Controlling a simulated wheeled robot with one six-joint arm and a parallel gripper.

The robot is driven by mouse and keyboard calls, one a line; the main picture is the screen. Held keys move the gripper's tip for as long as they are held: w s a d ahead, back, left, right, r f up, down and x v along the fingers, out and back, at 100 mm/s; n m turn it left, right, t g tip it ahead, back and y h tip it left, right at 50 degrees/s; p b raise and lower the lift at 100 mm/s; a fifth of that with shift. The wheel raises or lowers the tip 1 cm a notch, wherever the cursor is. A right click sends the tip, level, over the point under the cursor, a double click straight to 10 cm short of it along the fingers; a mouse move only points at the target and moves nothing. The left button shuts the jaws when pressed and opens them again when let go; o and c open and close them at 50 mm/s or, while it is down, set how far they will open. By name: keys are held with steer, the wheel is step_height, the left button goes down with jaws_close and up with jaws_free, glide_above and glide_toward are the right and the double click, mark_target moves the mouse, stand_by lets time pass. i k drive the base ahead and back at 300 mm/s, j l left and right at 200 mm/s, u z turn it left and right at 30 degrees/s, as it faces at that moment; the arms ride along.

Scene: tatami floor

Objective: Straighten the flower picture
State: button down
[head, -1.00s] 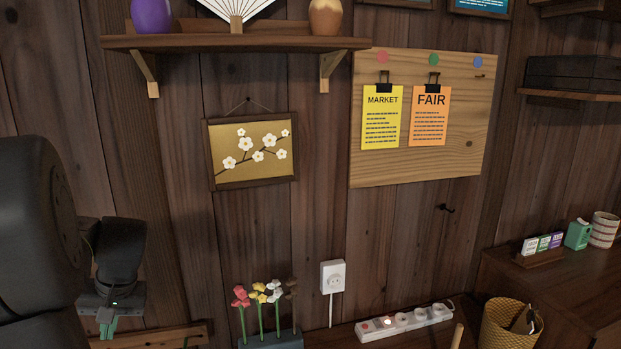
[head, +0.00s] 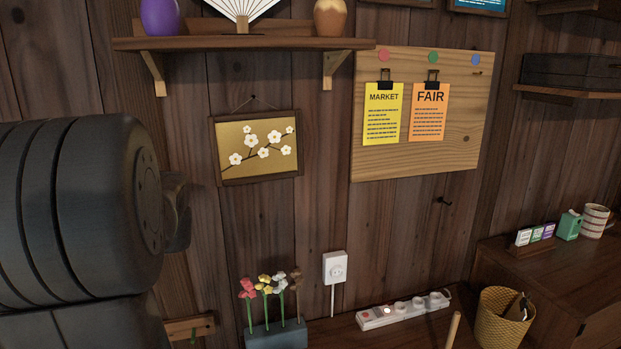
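The flower picture (head: 259,182), white blossoms on a gold ground in a dark frame, hangs on the plank wall by a cord from a nail (head: 253,97). Its right side sits a little higher than its left in the head view. The view is slanted, so I cannot tell how much of this is real tilt. My arm fills the left side of the view, apart from the picture.
A shelf (head: 240,44) with a purple vase (head: 160,16), a fan (head: 240,10) and a round vase (head: 330,18) juts out above the picture. A notice board (head: 440,150) hangs to the right. Flowers in a planter (head: 275,336) and a wall socket (head: 335,267) are below.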

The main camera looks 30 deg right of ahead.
mark_target(261, 146)
steer(key=l+z, duration=0.2)
steer(key=z, duration=0.25)
steer(key=k+l+z, duration=0.1)
steer(key=l+z, duration=0.15)
steer(key=z, duration=0.15)
steer(key=l+z, duration=0.25)
steer(key=z, duration=0.2)
steer(key=l, duration=0.1)
steer(key=i, duration=0.05)
